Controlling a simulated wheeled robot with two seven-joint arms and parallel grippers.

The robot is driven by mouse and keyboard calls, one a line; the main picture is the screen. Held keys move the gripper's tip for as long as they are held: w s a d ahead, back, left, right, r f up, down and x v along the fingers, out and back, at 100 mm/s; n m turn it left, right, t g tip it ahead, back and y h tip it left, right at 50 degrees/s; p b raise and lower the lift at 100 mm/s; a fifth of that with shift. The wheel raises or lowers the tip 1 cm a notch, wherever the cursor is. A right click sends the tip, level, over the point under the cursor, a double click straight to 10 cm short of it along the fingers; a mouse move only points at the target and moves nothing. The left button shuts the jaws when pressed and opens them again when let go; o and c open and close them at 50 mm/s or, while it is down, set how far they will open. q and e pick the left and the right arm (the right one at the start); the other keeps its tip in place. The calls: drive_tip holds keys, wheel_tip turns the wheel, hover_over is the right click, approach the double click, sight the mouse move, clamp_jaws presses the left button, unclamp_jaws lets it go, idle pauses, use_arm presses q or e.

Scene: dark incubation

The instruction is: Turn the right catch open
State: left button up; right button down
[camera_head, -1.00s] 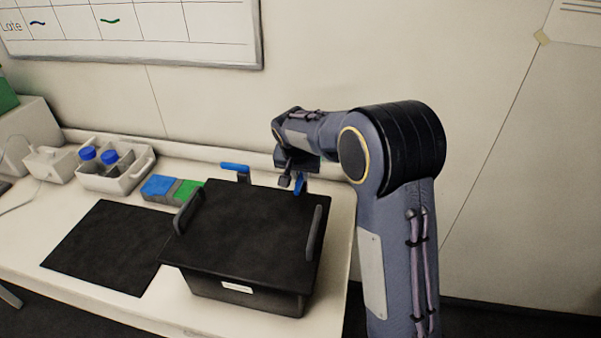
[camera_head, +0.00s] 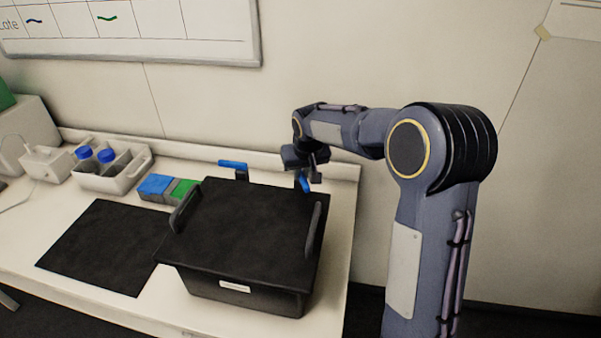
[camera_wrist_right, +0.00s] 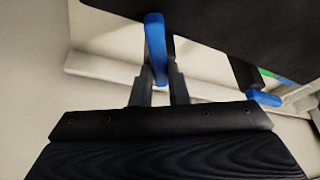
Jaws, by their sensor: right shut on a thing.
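The right catch (camera_head: 303,182) is a small blue lever at the back right of the black box (camera_head: 245,288). My right gripper (camera_head: 311,174) is at it, shut on the blue lever. In the right wrist view the catch (camera_wrist_right: 155,48) stands between the two fingers of the gripper (camera_wrist_right: 160,80). The left catch (camera_head: 234,165), also blue, lies crosswise at the box's back left; it also shows in the right wrist view (camera_wrist_right: 264,97). The box has a black lid (camera_head: 250,228) with two grey handles. My left gripper is not in view.
A black mat (camera_head: 105,247) lies left of the box. A grey caddy (camera_head: 125,178) with blue-capped bottles and blue and green blocks (camera_head: 165,188) stand behind it. The wall (camera_head: 300,60) is close behind the table.

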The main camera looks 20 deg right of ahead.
drive_tip(key=n+y, duration=0.1)
drive_tip(key=n, duration=0.2)
drive_tip(key=d+n+y, duration=0.1)
drive_tip(key=n, duration=0.4)
drive_tip(key=n+g+y, duration=0.1)
drive_tip(key=n, duration=0.1)
drive_tip(key=n+y, duration=0.1)
drive_tip(key=n, duration=0.1)
drive_tip(key=shift+w+d+g, duration=0.1)
drive_tip(key=shift+w+g, duration=0.15)
drive_tip(key=shift+g, duration=0.05)
drive_tip(key=shift+n, duration=0.3)
drive_tip(key=c, duration=1.4)
unclamp_jaws()
drive_tip(key=shift+r, duration=0.1)
drive_tip(key=v, duration=0.7)
drive_tip(key=shift+d+r, duration=0.2)
drive_tip(key=shift+r, duration=0.1)
